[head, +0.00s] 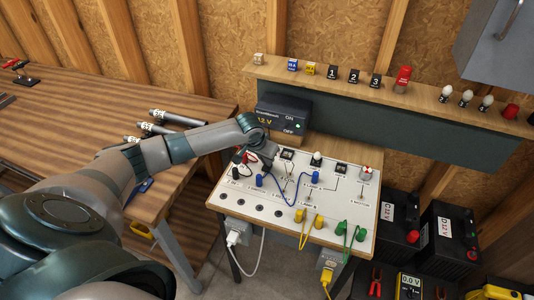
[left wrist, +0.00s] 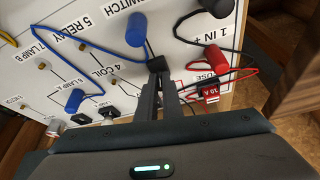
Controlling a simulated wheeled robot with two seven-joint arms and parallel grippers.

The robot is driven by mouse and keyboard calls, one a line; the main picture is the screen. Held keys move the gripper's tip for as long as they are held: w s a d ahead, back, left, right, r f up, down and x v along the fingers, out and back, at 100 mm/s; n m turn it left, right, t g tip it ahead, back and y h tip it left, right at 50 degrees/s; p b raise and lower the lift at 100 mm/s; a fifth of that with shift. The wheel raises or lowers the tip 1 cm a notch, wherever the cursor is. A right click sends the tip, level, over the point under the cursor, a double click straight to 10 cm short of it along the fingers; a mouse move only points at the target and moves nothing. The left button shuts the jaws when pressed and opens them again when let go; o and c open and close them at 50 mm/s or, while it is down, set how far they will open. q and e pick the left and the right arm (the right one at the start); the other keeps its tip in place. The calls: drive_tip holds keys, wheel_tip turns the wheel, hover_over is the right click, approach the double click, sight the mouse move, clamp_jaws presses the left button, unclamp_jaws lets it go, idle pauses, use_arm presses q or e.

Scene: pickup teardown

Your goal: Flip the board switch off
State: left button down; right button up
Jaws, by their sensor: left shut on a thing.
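The sloped white circuit board (head: 235,192) stands in the middle of the head view. My left gripper (head: 268,163) reaches over its upper left part. In the left wrist view its narrow fingers (left wrist: 167,82) are closed at a small black part (left wrist: 155,58), which looks like the board switch. It sits near a label ending in "WITCH", beside a blue plug (left wrist: 135,28). The fingertips hide part of it, so its on or off position cannot be told. My right gripper is not in view.
A black plug (left wrist: 190,27), red plug (left wrist: 218,60) and red 10 A fuse (left wrist: 208,92) are close to the fingers. A 12 V supply (head: 283,118) with a green light stands behind the board. A shelf (head: 440,100) of parts and batteries (head: 450,235) are at right.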

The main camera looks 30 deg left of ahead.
use_arm(q)
drive_tip(key=shift+s+d+t, duration=0.1)
drive_tip(key=shift+s+t, duration=0.2)
drive_tip(key=shift+t, duration=0.2)
drive_tip(key=shift+s+d+f+t+y, duration=0.1)
drive_tip(key=shift+s+f+t+y, duration=0.2)
drive_tip(key=shift+t, duration=0.4)
drive_tip(key=shift+s+t+b, duration=0.25)
drive_tip(key=shift+t+b, duration=0.45)
drive_tip(key=shift+t, duration=0.4)
drive_tip(key=c, duration=1.9)
unclamp_jaws()
drive_tip(key=shift+s+r, duration=0.1)
drive_tip(key=shift+s, duration=0.05)
